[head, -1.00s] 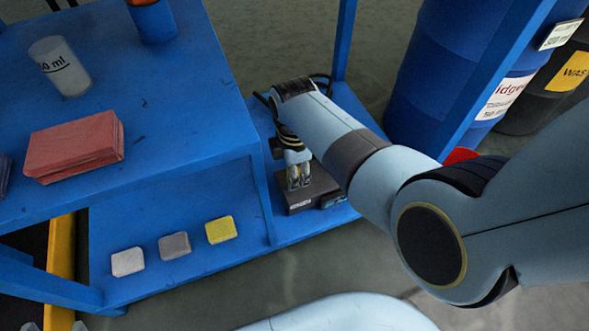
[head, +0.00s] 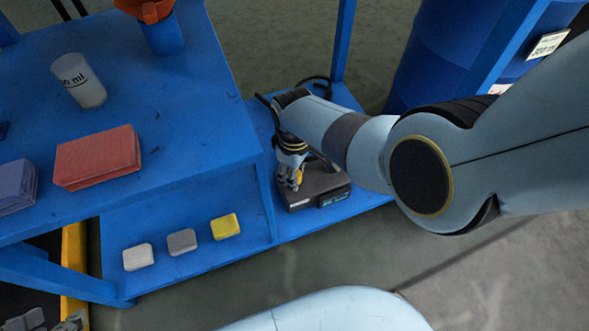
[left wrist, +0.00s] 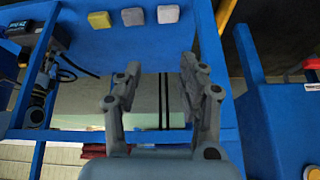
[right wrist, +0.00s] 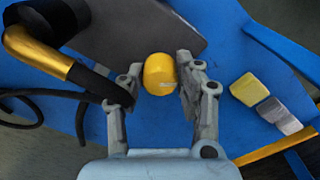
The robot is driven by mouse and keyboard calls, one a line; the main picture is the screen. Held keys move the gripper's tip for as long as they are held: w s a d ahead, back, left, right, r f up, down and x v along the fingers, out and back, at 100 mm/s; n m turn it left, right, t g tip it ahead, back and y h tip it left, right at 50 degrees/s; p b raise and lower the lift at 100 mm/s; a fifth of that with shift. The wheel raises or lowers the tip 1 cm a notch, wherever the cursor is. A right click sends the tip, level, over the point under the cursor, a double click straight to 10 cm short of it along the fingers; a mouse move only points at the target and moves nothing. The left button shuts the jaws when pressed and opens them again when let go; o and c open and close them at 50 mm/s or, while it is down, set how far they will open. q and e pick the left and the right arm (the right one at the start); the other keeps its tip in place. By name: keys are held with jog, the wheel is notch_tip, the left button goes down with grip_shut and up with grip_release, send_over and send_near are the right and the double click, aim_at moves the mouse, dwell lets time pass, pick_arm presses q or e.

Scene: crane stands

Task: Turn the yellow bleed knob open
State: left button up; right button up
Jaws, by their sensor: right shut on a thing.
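The yellow bleed knob (right wrist: 160,75) sits between the fingertips of my right gripper (right wrist: 158,68) in the right wrist view, with a small pale mark on its face. The right gripper is shut on it. In the head view, a bit of yellow (head: 299,177) shows at the right gripper (head: 291,178), beside the dark box (head: 318,184) on the blue lower shelf. My left gripper (left wrist: 161,68) is open and empty in the left wrist view, facing the blue bench frame. I cannot make it out in the head view.
White, grey and yellow blocks (head: 225,226) lie on the lower shelf. A black hose with a gold part (right wrist: 38,52) lies left of the knob. Blue drums stand behind.

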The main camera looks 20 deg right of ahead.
jog(key=m, duration=0.4)
jog(key=shift+m+p, duration=0.3)
jog(key=m, duration=0.5)
jog(key=shift+m, duration=0.3)
jog(key=m, duration=0.3)
jog(key=shift+m, duration=0.3)
jog(key=m, duration=0.6)
jog(key=shift+m, duration=0.3)
pick_arm(q)
jog(key=shift+s+r+g, duration=0.3)
jog(key=shift+r+g, duration=0.1)
jog(key=shift+r, duration=0.2)
jog(key=shift+s+r+g, duration=0.3)
jog(key=shift+r+g, duration=0.1)
jog(key=shift+r, duration=0.2)
pick_arm(e)
jog(key=shift+m, duration=0.3)
pick_arm(q)
jog(key=shift+s, duration=0.15)
jog(key=shift+w, duration=0.45)
pick_arm(e)
jog(key=o, duration=1.1)
